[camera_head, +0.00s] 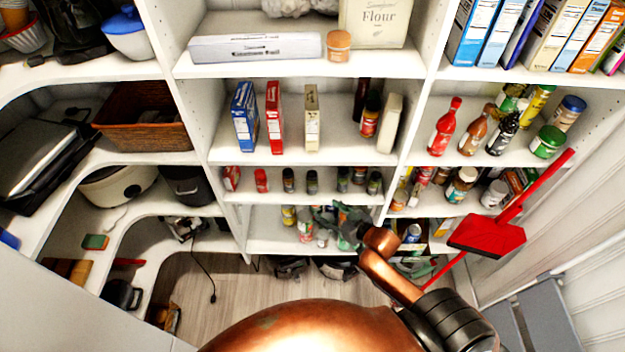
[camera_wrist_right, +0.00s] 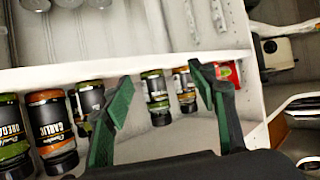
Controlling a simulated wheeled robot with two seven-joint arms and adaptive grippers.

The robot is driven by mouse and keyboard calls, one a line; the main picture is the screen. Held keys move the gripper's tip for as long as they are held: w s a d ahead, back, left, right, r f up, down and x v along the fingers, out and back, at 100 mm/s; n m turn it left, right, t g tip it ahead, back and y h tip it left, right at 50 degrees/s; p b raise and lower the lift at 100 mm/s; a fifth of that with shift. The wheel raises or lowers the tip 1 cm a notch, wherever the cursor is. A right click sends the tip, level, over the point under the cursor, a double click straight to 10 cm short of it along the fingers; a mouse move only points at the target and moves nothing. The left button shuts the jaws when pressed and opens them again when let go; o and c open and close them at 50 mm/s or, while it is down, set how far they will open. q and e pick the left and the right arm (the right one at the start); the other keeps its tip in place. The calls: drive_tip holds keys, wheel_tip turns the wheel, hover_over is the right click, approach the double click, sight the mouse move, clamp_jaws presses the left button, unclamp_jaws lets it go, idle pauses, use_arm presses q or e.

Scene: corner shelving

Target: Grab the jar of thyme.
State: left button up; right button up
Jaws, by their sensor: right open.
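Small spice jars with dark caps stand in a row on a narrow white shelf (camera_head: 282,201) in the head view. I cannot read a thyme label on any of them. My right gripper (camera_head: 335,214) is just below and in front of this row, and it is empty. In the right wrist view, which shows the shelf upside down, its green fingers (camera_wrist_right: 165,100) are spread apart. A jar with green contents (camera_wrist_right: 155,88) shows between them, its label too small to read. Jars labelled garlic (camera_wrist_right: 50,120) and oregano (camera_wrist_right: 10,135) are to the left. My left gripper is not in view.
Boxes, including a blue one (camera_head: 245,115) and a red one (camera_head: 274,115), stand on the shelf above. Bottles and jars crowd the shelves at right. A red dustpan (camera_head: 487,236) is right of my arm. More cans (camera_head: 289,215) are on the shelf below.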

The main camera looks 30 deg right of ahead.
sight(316, 183)
drive_tip(key=w+r+t, duration=0.1)
drive_tip(key=w+d+r+y, duration=0.1)
drive_tip(key=w+r, duration=0.1)
drive_tip(key=w+d+r+t, duration=0.1)
drive_tip(key=w, duration=0.1)
drive_tip(key=shift+r+n+t+y, duration=0.25)
drive_tip(key=shift+n+t+y, duration=0.05)
drive_tip(key=shift+y, duration=0.1)
drive_tip(key=shift+w, duration=0.35)
drive_tip(key=x, duration=0.7)
drive_tip(key=shift+d+p, duration=0.1)
drive_tip(key=shift+p, duration=0.25)
drive_tip(key=shift+r, duration=0.1)
drive_tip(key=c, duration=1.3)
drive_tip(key=shift+c, duration=0.2)
